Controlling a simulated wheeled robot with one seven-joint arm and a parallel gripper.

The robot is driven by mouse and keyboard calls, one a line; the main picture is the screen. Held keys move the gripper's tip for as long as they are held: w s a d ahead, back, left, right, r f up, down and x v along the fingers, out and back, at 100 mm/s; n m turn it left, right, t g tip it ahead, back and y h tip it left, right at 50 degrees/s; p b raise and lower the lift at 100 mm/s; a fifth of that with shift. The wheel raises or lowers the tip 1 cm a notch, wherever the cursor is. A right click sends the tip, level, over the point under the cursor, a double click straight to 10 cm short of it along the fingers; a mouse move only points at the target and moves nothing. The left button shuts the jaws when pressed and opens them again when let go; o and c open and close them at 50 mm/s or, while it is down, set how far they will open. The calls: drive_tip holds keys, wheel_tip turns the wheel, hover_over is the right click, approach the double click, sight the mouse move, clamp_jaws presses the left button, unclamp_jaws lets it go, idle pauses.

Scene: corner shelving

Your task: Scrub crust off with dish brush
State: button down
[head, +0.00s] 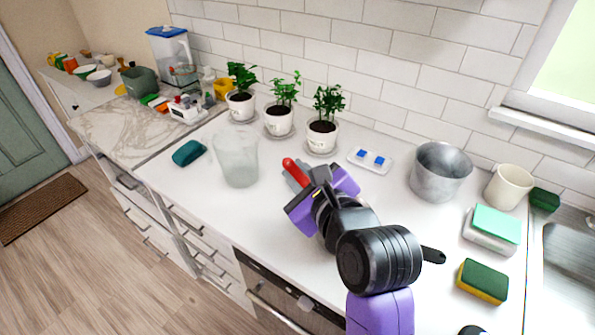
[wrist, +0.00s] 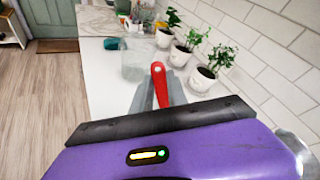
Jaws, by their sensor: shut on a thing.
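My gripper (head: 297,178) is shut on a red-handled tool, likely the dish brush (head: 291,166), above the middle of the white counter. In the wrist view the red handle (wrist: 160,88) stands up between my grey fingers (wrist: 157,97). The bristle end is hidden by my gripper, so I cannot confirm that it is a brush. A black handle (head: 433,255) shows to the right of my arm. What it belongs to is hidden behind the arm. I see no crust in either view.
Potted plants (head: 322,136) line the wall. A metal pot (head: 439,172), a cream cup (head: 508,186) and a yellow-green sponge (head: 482,281) are at right, beside the sink (head: 565,260).

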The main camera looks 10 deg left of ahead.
drive_tip(key=shift+f, duration=0.35)
drive_tip(key=shift+a, duration=0.1)
drive_tip(key=shift+s+a+f+p, duration=0.1)
drive_tip(key=shift+s+a+p, duration=0.05)
drive_tip(key=shift+p, duration=0.7)
idle(1.0)
drive_tip(key=shift+s+d+p, duration=0.35)
drive_tip(key=shift+d+p, duration=0.1)
drive_tip(key=shift+d, duration=0.35)
drive_tip(key=shift+s+d+p, duration=0.35)
drive_tip(key=shift+d+p, duration=0.1)
drive_tip(key=shift+d, duration=0.3)
drive_tip(key=shift+a+p, duration=0.15)
drive_tip(key=shift+p, duration=0.25)
